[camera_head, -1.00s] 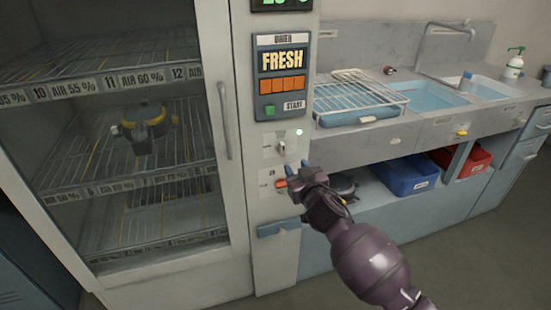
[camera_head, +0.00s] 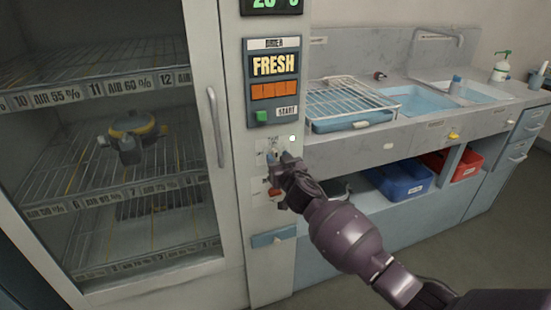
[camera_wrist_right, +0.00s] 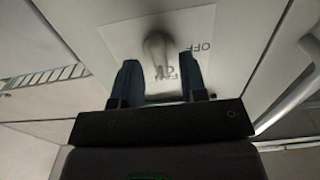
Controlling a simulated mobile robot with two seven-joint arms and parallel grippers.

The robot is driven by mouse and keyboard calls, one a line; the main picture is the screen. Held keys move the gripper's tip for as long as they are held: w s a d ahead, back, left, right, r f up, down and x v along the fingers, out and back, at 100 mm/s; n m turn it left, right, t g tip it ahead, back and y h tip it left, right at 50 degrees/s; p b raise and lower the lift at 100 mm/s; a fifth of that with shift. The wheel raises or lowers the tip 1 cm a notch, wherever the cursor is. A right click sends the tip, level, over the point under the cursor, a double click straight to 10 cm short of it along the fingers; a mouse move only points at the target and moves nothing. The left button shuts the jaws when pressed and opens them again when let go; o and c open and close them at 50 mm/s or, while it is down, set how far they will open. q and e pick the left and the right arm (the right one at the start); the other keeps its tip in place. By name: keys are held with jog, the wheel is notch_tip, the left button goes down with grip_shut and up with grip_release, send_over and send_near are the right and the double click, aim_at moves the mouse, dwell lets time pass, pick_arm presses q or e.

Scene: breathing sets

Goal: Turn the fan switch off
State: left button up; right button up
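The fan switch is a pale toggle lever (camera_wrist_right: 157,46) on a white plate with lettering that reads FAN, ON and OFF in the right wrist view. In the head view its plate (camera_head: 262,147) is on the dryer's control column, below the START button, with the lever mostly hidden by my fingers. My right gripper (camera_head: 283,158) is at the plate. In the right wrist view my right gripper (camera_wrist_right: 160,72) is open, its two dark fingers on either side of the lever, with a gap showing on each side. My left gripper is out of view.
A red switch (camera_head: 273,191) is just below the gripper. The glass dryer door with its handle (camera_head: 216,128) is to the left. A counter with a wire rack (camera_head: 350,98) and sinks is to the right, above blue (camera_head: 402,181) and red (camera_head: 465,163) bins.

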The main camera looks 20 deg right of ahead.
jog(key=shift+w+f, duration=0.1)
jog(key=shift+w, duration=0.8)
jog(key=shift+c, duration=0.4)
grip_shut()
